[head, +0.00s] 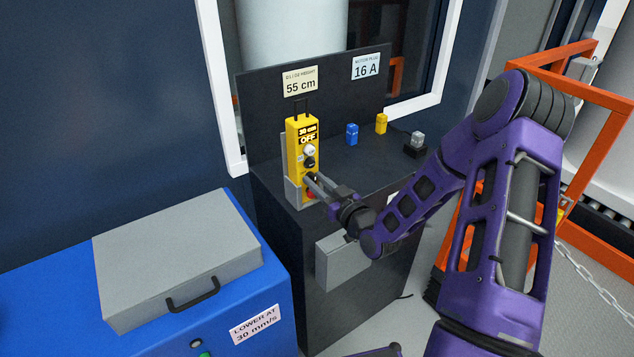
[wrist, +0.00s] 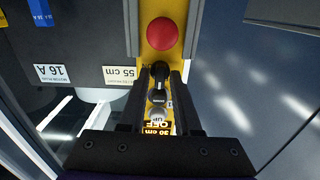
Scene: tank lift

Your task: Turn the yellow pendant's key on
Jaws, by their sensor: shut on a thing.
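The yellow pendant (head: 296,150) stands upright in a grey holder at the front left of the dark bench. Its display (head: 307,135) reads 30 cm and OFF. Below are a white button (head: 309,150), a black button (head: 309,163) and a red button (head: 310,194). My gripper (head: 311,178) reaches the pendant's face from the right, just above the red button. In the wrist view, upside down, my gripper (wrist: 161,76) is shut on the dark key (wrist: 160,70), beside the red button (wrist: 163,33). The fingers partly hide the key, so its angle is unclear.
A board carries a 55 cm sign (head: 299,82) and a 16 A sign (head: 366,66). Blue (head: 352,134) and yellow (head: 381,123) plugs stand on the bench (head: 330,165). A blue cabinet (head: 240,300) with a grey lid is front left; an orange rail (head: 595,165) is right.

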